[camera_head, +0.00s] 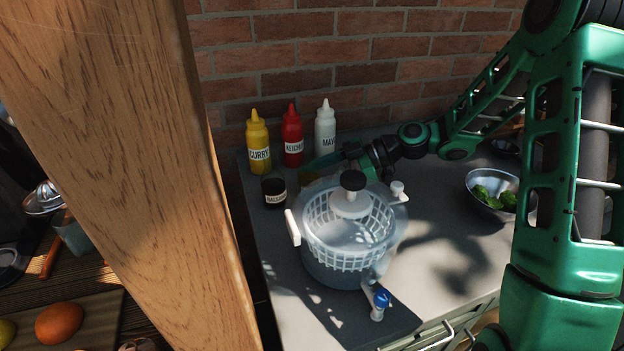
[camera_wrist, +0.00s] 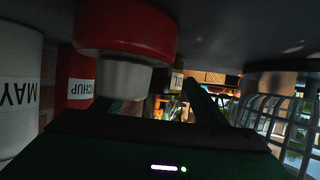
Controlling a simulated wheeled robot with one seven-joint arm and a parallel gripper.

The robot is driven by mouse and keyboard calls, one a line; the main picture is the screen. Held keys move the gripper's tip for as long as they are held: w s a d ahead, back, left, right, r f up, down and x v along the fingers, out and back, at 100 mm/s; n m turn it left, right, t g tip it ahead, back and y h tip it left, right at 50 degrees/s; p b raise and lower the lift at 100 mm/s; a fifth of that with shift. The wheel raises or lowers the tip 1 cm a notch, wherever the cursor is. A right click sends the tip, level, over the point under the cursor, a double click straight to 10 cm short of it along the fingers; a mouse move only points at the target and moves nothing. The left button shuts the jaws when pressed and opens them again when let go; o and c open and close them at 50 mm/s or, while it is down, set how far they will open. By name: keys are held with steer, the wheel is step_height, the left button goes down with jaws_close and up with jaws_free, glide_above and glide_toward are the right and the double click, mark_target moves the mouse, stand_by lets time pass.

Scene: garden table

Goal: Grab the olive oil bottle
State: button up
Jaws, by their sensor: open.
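My gripper (camera_head: 325,163) is low behind the salad spinner, just in front of the ketchup and mayo bottles. In the wrist view, which is upside down, my gripper (camera_wrist: 162,104) is open. A small yellowish bottle with a white label (camera_wrist: 177,82), seemingly the olive oil bottle, shows ahead between the fingers. Its label is too small to read surely. In the head view a small olive-yellow patch (camera_head: 308,179) beside the balsamic bottle may be the same bottle, mostly hidden by my gripper and the spinner. I cannot tell whether the fingers touch it.
The salad spinner (camera_head: 346,264) stands close in front. The balsamic (camera_head: 274,193), curry (camera_head: 258,145), ketchup (camera_head: 292,137) and mayo (camera_head: 325,131) bottles stand at the back left. A red-and-white object (camera_wrist: 125,35) is close to the wrist camera. A bowl of greens (camera_head: 482,203) is at right.

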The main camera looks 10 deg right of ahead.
steer(key=shift+a+f, duration=0.15)
steer(key=shift+a, duration=0.25)
steer(key=c, duration=1.3)
